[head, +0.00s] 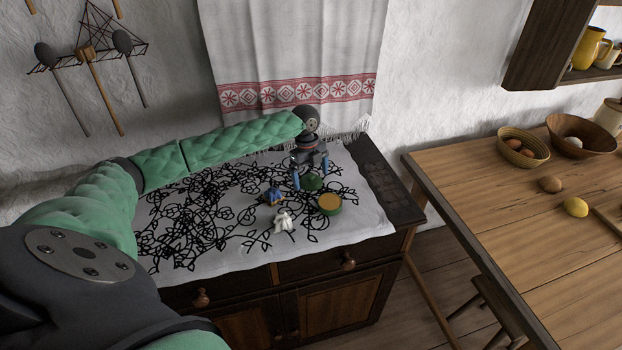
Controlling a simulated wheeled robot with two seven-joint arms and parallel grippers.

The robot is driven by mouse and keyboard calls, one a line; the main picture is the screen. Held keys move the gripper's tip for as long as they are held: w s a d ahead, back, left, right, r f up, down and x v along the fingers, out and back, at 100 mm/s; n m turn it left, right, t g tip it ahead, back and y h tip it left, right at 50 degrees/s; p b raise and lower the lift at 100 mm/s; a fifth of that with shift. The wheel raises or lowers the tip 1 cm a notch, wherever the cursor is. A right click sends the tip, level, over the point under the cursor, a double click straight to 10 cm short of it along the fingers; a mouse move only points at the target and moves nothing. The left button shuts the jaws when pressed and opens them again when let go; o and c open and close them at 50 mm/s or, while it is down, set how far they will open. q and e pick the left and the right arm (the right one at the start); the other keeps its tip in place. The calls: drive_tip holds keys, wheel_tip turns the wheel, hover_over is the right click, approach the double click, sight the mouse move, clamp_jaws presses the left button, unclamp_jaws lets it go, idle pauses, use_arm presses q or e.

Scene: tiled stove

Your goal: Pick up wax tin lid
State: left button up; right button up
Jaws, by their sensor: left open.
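A round dark green lid (312,184), seemingly the wax tin lid, lies on the white cloth (365,222) over the cabinet. The open wax tin (330,204), green with yellow-orange wax inside, sits just right of and in front of the lid. My left gripper (311,175) points down over the lid, its blue fingertips apart on either side of it. The gripper is open; I cannot tell whether the fingers touch the lid or the cloth. My right gripper is not in view.
A small blue and brown object (272,195) and a white figurine (284,222) stand close by on the cloth. A wooden table (530,225) with bowls stands to the right. A white curtain (290,50) hangs behind the cabinet.

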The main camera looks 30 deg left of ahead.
use_arm(q)
drive_tip(key=shift+f, duration=0.2)
drive_tip(key=shift+c, duration=0.2)
drive_tip(key=c, duration=1)
drive_tip(key=shift+r, duration=0.15)
